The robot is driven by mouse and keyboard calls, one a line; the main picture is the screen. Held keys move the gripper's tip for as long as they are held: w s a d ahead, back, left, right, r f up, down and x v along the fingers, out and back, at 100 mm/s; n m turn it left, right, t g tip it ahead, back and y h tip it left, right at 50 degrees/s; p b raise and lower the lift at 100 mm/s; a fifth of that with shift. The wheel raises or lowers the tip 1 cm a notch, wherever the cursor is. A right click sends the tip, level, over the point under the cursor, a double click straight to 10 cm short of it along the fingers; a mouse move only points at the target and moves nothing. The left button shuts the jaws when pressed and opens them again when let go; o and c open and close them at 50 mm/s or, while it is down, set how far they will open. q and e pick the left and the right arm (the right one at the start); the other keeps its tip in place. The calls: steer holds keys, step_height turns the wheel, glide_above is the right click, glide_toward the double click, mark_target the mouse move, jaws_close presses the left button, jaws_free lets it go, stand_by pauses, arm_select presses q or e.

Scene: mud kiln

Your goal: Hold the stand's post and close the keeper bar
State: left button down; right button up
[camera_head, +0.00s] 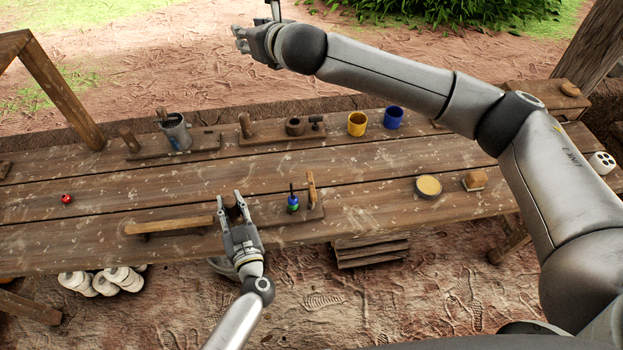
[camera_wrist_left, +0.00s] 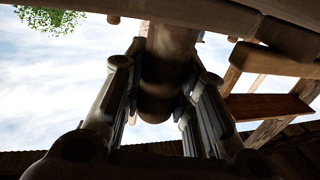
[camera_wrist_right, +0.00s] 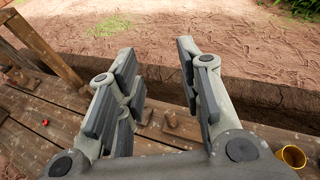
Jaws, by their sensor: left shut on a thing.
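The wooden stand (camera_head: 315,213) is near the table's front edge. Its dark post (camera_head: 231,204) is between the fingers of my left gripper (camera_head: 234,205), which is shut on it; the fingers hide much of the post. In the left wrist view the round post (camera_wrist_left: 168,75) fills the gap between the fingers. A light wooden bar (camera_head: 170,225), apparently the keeper bar, extends left from beside the post. A blue-green bottle-like thing (camera_head: 293,203) and an upright wooden piece (camera_head: 311,188) are right of the post. My right gripper (camera_head: 254,24) is open and empty, high beyond the table's back.
At the back are a metal mug (camera_head: 176,132), wooden fixtures (camera_head: 290,132), a yellow cup (camera_head: 357,124) and a blue cup (camera_head: 393,118). A round tin (camera_head: 428,187) is at right, a red ball (camera_head: 67,198) at left. The table's middle is mostly clear.

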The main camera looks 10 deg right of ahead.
steer(key=s+d+f+m+g+h, duration=0.2)
steer(key=d+f+m+g, duration=0.1)
steer(key=f, duration=0.3)
steer(key=m+g+h, duration=0.2)
steer(key=g+h, duration=0.2)
steer(key=g, duration=0.6)
glide_above(311, 183)
step_height(311, 183, down, 9)
step_height(311, 183, down, 12)
steer(key=shift+r, duration=0.15)
jaws_close()
